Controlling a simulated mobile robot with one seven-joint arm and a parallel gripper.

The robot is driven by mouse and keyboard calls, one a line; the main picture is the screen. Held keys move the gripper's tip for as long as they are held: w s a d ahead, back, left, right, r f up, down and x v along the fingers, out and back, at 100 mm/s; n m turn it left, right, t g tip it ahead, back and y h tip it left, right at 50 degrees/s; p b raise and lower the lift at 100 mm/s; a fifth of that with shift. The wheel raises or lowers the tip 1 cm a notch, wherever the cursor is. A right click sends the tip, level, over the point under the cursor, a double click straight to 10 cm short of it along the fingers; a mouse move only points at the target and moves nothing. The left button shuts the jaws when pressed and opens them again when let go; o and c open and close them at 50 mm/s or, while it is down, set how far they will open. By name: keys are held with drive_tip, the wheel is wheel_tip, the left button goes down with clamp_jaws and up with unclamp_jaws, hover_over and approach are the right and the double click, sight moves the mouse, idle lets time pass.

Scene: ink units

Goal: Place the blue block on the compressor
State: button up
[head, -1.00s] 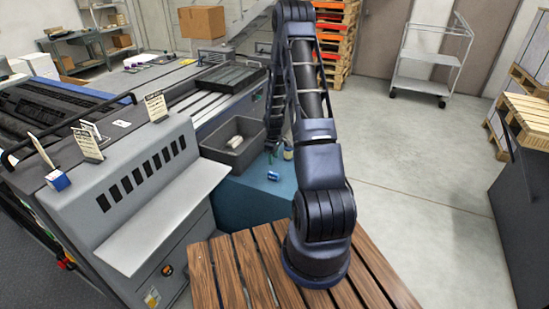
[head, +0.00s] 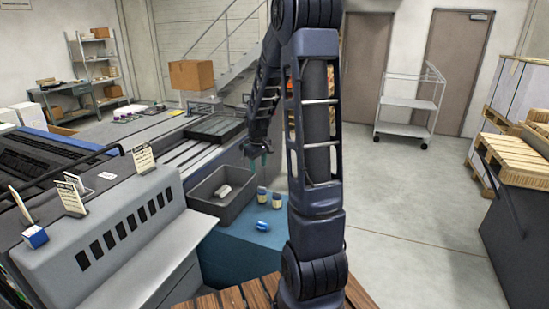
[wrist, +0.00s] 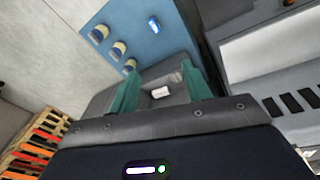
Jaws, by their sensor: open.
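A small blue-and-white block (head: 35,236) sits on top of the grey machine at the far left, by upright cards. A small blue rounded piece (head: 263,226) lies on the blue-topped stand (head: 240,250); it also shows in the wrist view (wrist: 153,24). I cannot tell which of these is the blue block, nor which thing is the compressor. My gripper (head: 256,160) is open and empty above the grey bin (head: 210,202). In the wrist view its teal fingers (wrist: 160,84) stand apart, with a pale object (wrist: 160,92) in the bin seen between them.
A cardboard box (head: 191,74) is farther back on the machine. A trolley (head: 410,102) and pallets stand right; the floor between is clear.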

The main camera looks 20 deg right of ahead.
drive_tip(key=s+a+r+m+t, duration=0.1)
drive_tip(key=s+a+r+m, duration=0.2)
drive_tip(key=s+r, duration=1)
drive_tip(key=s+a+r+m, duration=0.1)
drive_tip(key=s+r, duration=0.1)
drive_tip(key=s, duration=0.6)
drive_tip(key=s+a+r+m+t, duration=0.1)
drive_tip(key=s+r, duration=0.1)
drive_tip(key=s, duration=0.6)
drive_tip(key=shift+r+t+y, duration=0.25)
drive_tip(key=shift+t+y, duration=0.05)
